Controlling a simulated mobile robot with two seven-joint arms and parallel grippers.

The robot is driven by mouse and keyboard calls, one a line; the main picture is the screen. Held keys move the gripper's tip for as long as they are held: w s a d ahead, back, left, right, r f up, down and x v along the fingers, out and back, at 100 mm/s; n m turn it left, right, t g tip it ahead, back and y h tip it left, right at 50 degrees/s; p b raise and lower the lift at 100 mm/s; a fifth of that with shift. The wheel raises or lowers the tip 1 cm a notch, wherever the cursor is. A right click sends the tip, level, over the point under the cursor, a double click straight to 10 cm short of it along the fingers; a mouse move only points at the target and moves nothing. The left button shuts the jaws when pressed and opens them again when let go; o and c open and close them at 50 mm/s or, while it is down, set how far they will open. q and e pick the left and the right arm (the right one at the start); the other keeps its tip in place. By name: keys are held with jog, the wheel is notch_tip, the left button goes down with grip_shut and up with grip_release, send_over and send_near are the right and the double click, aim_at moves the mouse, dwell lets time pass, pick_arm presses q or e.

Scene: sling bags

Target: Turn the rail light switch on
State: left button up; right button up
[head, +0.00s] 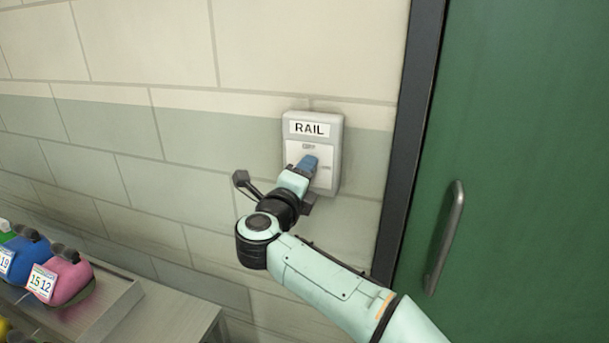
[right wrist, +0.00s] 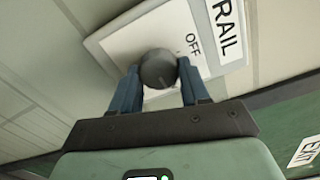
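The light switch is a pale box (head: 325,187) on the wall, labelled RAIL, with a white plate marked OFF. In the right wrist view its plate (right wrist: 125,45) carries a dark round knob (right wrist: 158,69). My right gripper (head: 308,163) is at the plate and hides the knob in the head view. In the right wrist view its two blue fingers (right wrist: 158,80) stand on either side of the knob, very close to it. Whether they press on it I cannot tell. The knob's setting is unclear. My left gripper is out of view.
A green door (head: 530,150) with a metal handle (head: 444,238) and dark frame (head: 408,140) is right of the switch. At lower left, pink (head: 72,278) and blue (head: 30,257) sling bags with number tags lie on a grey shelf (head: 120,303).

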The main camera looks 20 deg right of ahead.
jog(key=o, duration=0.3)
jog(key=b+v, duration=0.2)
jog(key=v, duration=1.1)
jog(key=shift+s+a, duration=0.15)
